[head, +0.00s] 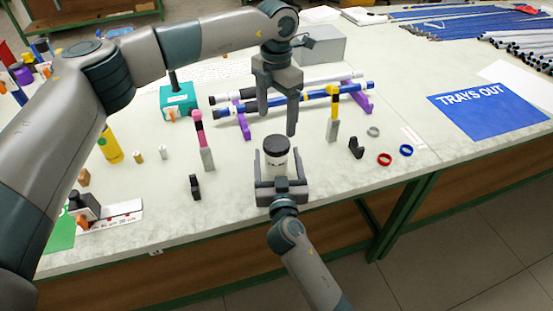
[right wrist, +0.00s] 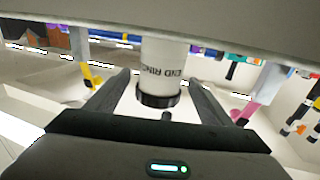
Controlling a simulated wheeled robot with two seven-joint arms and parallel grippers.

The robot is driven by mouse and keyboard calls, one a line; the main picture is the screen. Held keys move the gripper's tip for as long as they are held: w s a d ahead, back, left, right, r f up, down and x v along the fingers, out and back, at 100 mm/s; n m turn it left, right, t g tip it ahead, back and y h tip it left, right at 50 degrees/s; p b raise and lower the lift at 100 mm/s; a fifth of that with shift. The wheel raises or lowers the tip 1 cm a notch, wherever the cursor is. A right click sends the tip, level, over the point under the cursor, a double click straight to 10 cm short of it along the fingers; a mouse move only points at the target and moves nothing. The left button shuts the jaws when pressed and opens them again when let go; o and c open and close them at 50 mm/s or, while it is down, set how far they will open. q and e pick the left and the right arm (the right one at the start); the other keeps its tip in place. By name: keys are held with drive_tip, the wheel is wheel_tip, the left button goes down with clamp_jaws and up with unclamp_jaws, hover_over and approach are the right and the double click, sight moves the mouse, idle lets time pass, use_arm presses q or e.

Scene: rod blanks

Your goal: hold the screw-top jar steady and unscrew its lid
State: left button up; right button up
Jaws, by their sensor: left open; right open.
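The screw-top jar (head: 277,164) is a white cylinder that stands upright near the front of the bench. Its black lid (head: 276,144) is on top. My right gripper (head: 277,157) is open, with a finger on either side of the jar. In the right wrist view the jar (right wrist: 163,58) appears inverted, with printed lettering and the black lid (right wrist: 157,98) lower in the picture; gaps show between it and the fingers. My left gripper (head: 278,122) is open, pointing down above the lid, and holds nothing.
Blue and white rods (head: 310,103) lie on purple stands behind the jar. A pink-topped post (head: 200,130) and a yellow-topped post (head: 333,112) flank it. Black clips, a red ring (head: 385,159) and a blue ring (head: 406,150) lie nearby. The bench's front edge is close.

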drive_tip(key=shift+w+a, duration=0.1)
drive_tip(key=shift+w, duration=1.4)
drive_tip(key=shift+c, duration=0.3)
